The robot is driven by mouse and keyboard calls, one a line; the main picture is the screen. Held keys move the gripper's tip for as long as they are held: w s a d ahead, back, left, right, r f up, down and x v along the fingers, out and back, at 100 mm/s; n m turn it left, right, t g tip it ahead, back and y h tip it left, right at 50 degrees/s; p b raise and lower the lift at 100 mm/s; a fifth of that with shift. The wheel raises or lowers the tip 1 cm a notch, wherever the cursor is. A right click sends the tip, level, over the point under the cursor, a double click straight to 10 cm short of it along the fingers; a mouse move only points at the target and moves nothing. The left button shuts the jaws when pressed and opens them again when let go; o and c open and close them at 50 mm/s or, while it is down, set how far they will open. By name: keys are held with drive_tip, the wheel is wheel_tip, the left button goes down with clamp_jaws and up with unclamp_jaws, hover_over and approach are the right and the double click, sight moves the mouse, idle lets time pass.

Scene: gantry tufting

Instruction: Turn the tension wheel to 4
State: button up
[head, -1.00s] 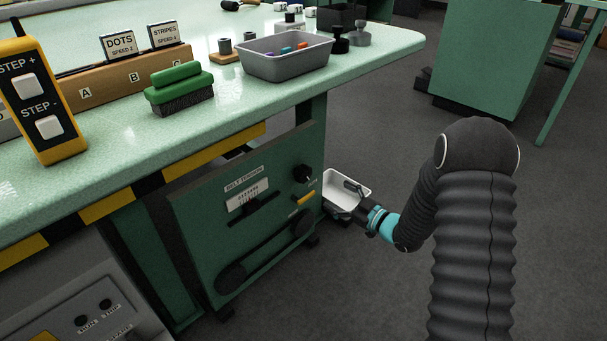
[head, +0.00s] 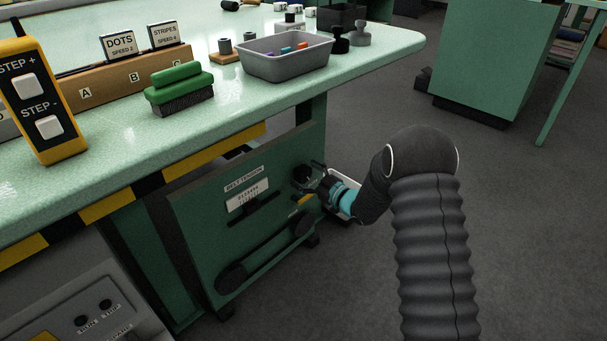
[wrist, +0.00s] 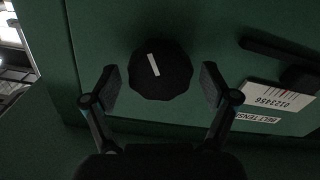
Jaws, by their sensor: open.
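The tension wheel is a black, scalloped knob (wrist: 160,76) with a white mark, on the green belt tension panel (head: 215,215). In the wrist view it sits between the two fingers of my open gripper (wrist: 158,84), with a gap on each side. In the head view my gripper (head: 312,178) is at the panel's upper right and partly covers the knob (head: 299,174).
A dark lever or slider (head: 262,204) lies below the scale, and a black belt guard (head: 265,255) crosses the lower panel. The green table (head: 380,42) overhangs the panel. A white tray (head: 345,203) is partly hidden behind my gripper.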

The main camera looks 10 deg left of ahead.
drive_tip(key=shift+w+a, duration=0.2)
drive_tip(key=shift+a, duration=0.15)
drive_tip(key=c, duration=1.2)
drive_tip(key=shift+o, duration=0.2)
drive_tip(key=shift+m, duration=0.4)
drive_tip(key=m, duration=0.3)
drive_tip(key=shift+w+m, duration=0.1)
drive_tip(key=shift+m, duration=0.3)
drive_tip(key=m, duration=0.5)
drive_tip(key=shift+d+p, duration=0.1)
drive_tip(key=shift+p, duration=0.25)
drive_tip(key=shift+w, duration=0.1)
